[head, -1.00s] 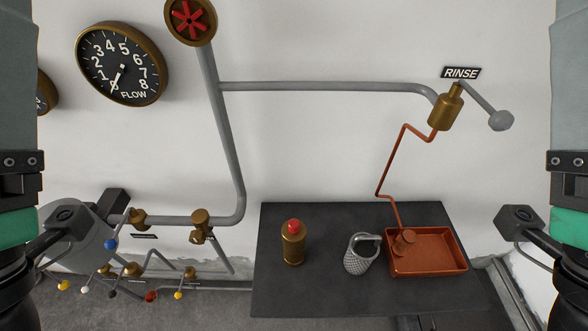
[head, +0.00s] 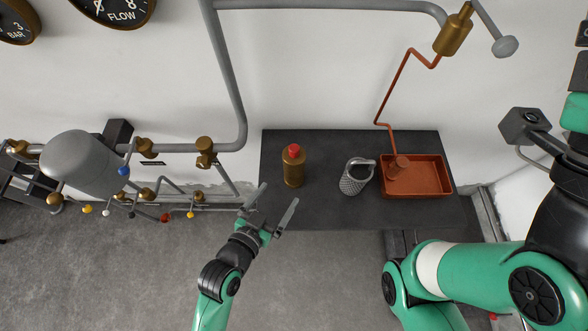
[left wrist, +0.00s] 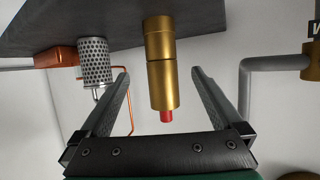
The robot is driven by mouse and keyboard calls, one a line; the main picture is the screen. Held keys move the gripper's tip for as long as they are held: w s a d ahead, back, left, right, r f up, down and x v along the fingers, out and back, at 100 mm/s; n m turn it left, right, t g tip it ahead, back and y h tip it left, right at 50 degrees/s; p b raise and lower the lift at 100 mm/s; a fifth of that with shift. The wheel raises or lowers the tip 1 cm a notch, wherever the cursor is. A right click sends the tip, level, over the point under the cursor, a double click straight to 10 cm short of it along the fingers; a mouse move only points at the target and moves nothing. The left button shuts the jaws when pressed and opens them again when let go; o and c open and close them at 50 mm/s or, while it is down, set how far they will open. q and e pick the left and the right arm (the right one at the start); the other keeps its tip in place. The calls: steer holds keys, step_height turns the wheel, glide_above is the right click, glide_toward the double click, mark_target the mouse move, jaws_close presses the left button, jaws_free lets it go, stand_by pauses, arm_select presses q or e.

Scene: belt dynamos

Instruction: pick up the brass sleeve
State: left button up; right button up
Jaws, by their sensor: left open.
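The brass sleeve (head: 293,172) stands upright on the dark bench, with a red tip showing at its top. In the left wrist view the brass sleeve (left wrist: 162,75) appears upside down, with a seam around it and the red end pointing down the picture. My left gripper (head: 278,195) is open and empty, in front of the sleeve near the bench's front edge. In the left wrist view the sleeve shows between the open fingers (left wrist: 160,78), with a gap on both sides and no contact visible. My right gripper is out of view.
On the dark bench (head: 275,145), a perforated grey metal cup (head: 352,181) stands right of the sleeve. Beyond it is a copper tray (head: 428,192) with a copper pipe above. Grey pipes and valves with coloured knobs (head: 165,217) lie to the left.

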mark_target(290, 178)
arm_select(q)
steer(key=shift+s+d+f, duration=0.15)
steer(key=shift+s, duration=0.15)
steer(key=b+x, duration=0.2)
steer(key=x, duration=0.4)
steer(key=shift+w+d+f, duration=0.1)
steer(key=shift+w, duration=0.25)
steer(key=shift+w+f+b, duration=0.2)
steer(key=shift+w+b, duration=0.05)
steer(key=shift+b, duration=0.15)
steer(key=b+x, duration=0.2)
steer(key=x, duration=0.2)
steer(key=shift+w+f, duration=0.1)
steer(key=shift+w, duration=0.25)
jaws_close()
steer(key=shift+r, duration=0.2)
